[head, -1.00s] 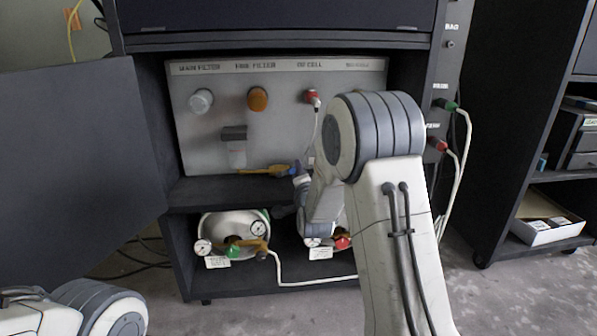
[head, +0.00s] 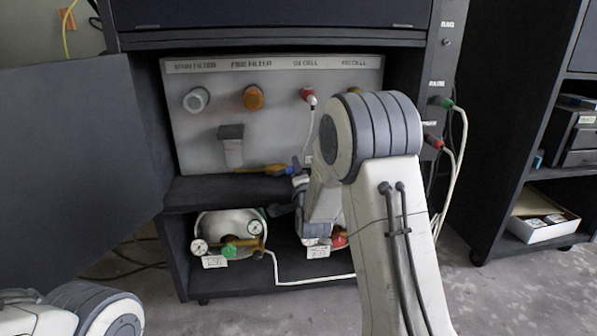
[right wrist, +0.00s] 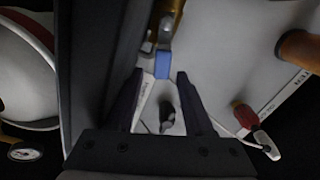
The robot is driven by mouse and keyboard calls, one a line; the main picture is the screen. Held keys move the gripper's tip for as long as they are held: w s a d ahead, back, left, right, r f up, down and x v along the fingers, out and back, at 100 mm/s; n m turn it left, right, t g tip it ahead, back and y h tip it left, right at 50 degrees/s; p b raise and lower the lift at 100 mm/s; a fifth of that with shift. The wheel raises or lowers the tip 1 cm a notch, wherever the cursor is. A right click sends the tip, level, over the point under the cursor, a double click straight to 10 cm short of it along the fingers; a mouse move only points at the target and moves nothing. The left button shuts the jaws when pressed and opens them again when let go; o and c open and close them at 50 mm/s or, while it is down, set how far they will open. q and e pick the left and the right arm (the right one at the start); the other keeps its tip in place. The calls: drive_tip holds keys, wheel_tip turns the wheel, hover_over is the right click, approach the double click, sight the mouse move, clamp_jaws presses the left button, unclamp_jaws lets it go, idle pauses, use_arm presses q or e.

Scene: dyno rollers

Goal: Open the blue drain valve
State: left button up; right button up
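The blue drain valve handle (head: 296,165) sits at the right end of a brass fitting (head: 262,170) low on the grey filter panel. In the right wrist view the blue handle (right wrist: 163,63) hangs between the tips of my right gripper (right wrist: 160,75). The two dark fingers stand apart on either side of it, with gaps visible. In the head view my right arm hides most of that gripper. My left arm shows only at the bottom left corner; its gripper is out of view.
The panel (head: 205,130) stands inside a dark cabinet above a shelf edge (head: 225,188). Below are a tank with gauges (head: 225,222) and a white hose (head: 300,282). An open door (head: 75,170) stands at left. White cables (head: 457,165) hang at right.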

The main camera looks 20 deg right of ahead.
drive_tip(key=p+v, duration=0.4)
drive_tip(key=v, duration=0.6)
drive_tip(key=shift+s, duration=0.25)
drive_tip(key=s+a+r+n+g+y+p, duration=0.2)
drive_tip(key=s+a+n+g+p, duration=0.15)
drive_tip(key=a, duration=0.35)
drive_tip(key=s+a+r+n+g+y+p, duration=0.25)
drive_tip(key=a+n+p, duration=0.2)
drive_tip(key=a, duration=0.25)
drive_tip(key=s+a+r+n+g+y+p, duration=0.2)
drive_tip(key=a+n+y+p, duration=0.15)
drive_tip(key=a+n, duration=0.2)
drive_tip(key=s+a+r+n+g+h+p, duration=0.15)
drive_tip(key=s+r+n+g+p, duration=0.4)
drive_tip(key=s, duration=0.75)
drive_tip(key=s+a+r+n+g+h+p, duration=0.15)
drive_tip(key=s+r+n+g+p, duration=0.4)
drive_tip(key=s, duration=0.65)
wheel_tip(320, 180, up, 37)
drive_tip(key=t+y+p, duration=0.1)
drive_tip(key=p, duration=3.5)
drive_tip(key=shift+a+n+t, duration=0.25)
drive_tip(key=shift+n+t, duration=0.05)
drive_tip(key=shift+n, duration=0.05)
